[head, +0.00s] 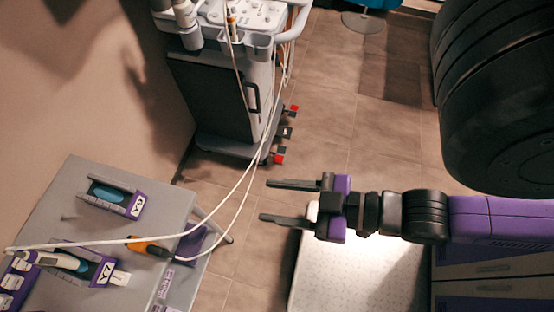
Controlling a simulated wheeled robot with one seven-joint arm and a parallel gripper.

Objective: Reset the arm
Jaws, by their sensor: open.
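My gripper (264,201) is in the middle of the head view, pointing left. Its two dark fingers are apart with nothing between them. My arm with its purple and black links comes in from the right. The gripper is above the floor and the near-left edge of a white patterned surface, clear of other things.
A grey cart (93,195) at lower left bears purple holders (112,193), a white probe (60,261) and an orange-ended piece (148,246). White cables (243,185) run from it to a wheeled machine (225,95) at the back. Tiled floor (335,110) is free behind my gripper.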

